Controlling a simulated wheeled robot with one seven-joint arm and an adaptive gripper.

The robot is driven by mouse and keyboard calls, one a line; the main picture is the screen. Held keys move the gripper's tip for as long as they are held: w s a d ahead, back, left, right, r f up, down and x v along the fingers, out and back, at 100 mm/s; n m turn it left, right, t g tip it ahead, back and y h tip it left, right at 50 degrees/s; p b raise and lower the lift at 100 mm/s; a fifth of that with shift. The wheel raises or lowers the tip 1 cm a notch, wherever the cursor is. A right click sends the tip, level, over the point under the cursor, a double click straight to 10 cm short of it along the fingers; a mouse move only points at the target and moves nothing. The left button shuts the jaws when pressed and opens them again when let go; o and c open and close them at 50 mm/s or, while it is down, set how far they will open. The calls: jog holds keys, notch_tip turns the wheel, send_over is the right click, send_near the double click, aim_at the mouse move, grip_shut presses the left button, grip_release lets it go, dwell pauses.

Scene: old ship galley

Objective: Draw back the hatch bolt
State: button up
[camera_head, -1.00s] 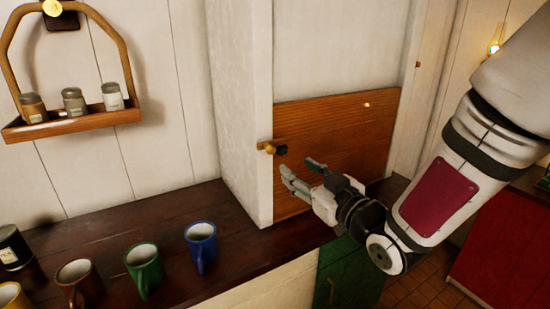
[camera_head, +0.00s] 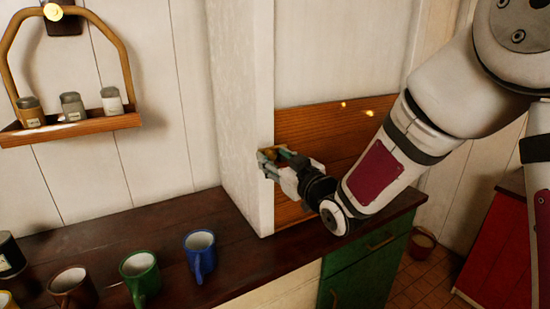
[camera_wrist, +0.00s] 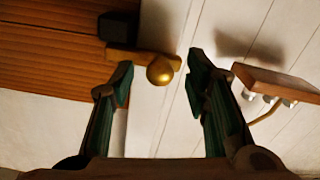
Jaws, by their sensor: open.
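The wooden hatch (camera_head: 318,134) stands upright in a white frame, and part of it shows in the wrist view (camera_wrist: 50,50). The brass bolt (camera_wrist: 135,57) has a round knob (camera_wrist: 160,70) and lies across the hatch edge by a dark bracket (camera_wrist: 119,27). My gripper (camera_head: 269,162) is at the hatch's left edge, fingers spread. In the wrist view the knob is between the two fingertips, with a gap to each finger. In the head view my fingers cover most of the bolt.
A dark wooden counter (camera_head: 120,237) runs below, with a blue mug (camera_head: 201,255), a green mug (camera_head: 140,277) and others at left. A wall shelf (camera_head: 75,129) holds 3 jars. The white post (camera_head: 237,110) stands left of the hatch. A green cabinet (camera_head: 365,268) is below.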

jog(key=shift+w+a, duration=0.15)
jog(key=shift+w, duration=0.05)
grip_shut()
jog(key=shift+s+a+b, duration=0.2)
jog(key=shift+s+a, duration=0.35)
jog(key=shift+a, duration=0.25)
jog(key=shift+s+a+b, duration=0.15)
jog(key=shift+s+a, duration=0.4)
jog(key=shift+a, duration=0.2)
grip_release()
jog(key=shift+s+a, duration=0.1)
